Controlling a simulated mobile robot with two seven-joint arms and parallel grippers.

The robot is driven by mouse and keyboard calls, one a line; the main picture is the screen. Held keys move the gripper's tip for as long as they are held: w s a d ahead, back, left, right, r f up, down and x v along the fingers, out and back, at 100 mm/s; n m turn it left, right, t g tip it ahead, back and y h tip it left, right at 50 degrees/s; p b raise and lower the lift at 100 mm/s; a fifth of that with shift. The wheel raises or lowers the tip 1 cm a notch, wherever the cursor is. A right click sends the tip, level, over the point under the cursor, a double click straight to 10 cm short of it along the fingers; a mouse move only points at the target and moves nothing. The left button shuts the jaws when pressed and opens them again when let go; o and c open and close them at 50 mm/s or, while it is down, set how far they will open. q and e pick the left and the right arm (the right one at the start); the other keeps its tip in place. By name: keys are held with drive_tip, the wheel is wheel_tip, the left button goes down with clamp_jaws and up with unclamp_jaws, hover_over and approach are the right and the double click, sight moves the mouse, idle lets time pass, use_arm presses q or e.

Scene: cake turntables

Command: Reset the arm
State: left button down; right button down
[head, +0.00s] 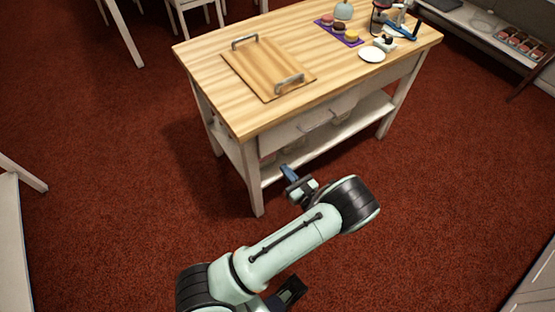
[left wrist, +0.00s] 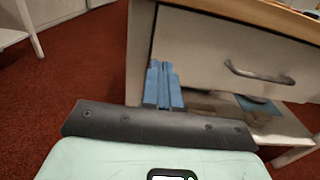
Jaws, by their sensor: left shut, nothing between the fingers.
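My left arm reaches up from the bottom of the head view. Its gripper (head: 290,174) is in front of the kitchen island (head: 276,126), below the level of its top, near the front left leg. In the left wrist view the blue fingers (left wrist: 164,84) are together with nothing between them. They point towards the island's white drawer front (left wrist: 235,60). I cannot tell whether they touch it. My right gripper is not in view.
On the island top lie a wooden tray (head: 235,62) with two metal handles, a purple mat (head: 352,43) with several pastries, and a white plate (head: 372,54). A lower shelf (head: 345,128) is under the drawer. Open red carpet (head: 440,200) lies to the right and left.

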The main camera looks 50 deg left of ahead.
use_arm(q)
drive_tip(key=shift+d, duration=0.85)
drive_tip(key=shift+s, duration=0.1)
drive_tip(key=s+d+f+n+g+h+p, duration=0.2)
drive_tip(key=s+d+f+n+g+h, duration=0.15)
drive_tip(key=s, duration=0.35)
drive_tip(key=s+d+f+n+g+h+p, duration=0.1)
drive_tip(key=s+d+f+n+g+h, duration=0.15)
drive_tip(key=s+f+h, duration=0.35)
drive_tip(key=s+d+f+n+g+h+p, duration=0.2)
drive_tip(key=s+g+h, duration=0.1)
drive_tip(key=s, duration=0.5)
drive_tip(key=s+d+n+t+h+p, duration=0.25)
drive_tip(key=d+n+h, duration=0.55)
drive_tip(key=d, duration=0.6)
drive_tip(key=w+n+t, duration=0.1)
drive_tip(key=n, duration=0.1)
drive_tip(key=w+d+r+n+t+p, duration=0.1)
drive_tip(key=w+n+t, duration=0.1)
drive_tip(key=w+r+n+t+h+p, duration=0.1)
drive_tip(key=w+n, duration=0.1)
drive_tip(key=shift+w+d+n, duration=0.1)
drive_tip(key=shift+d+n, duration=0.3)
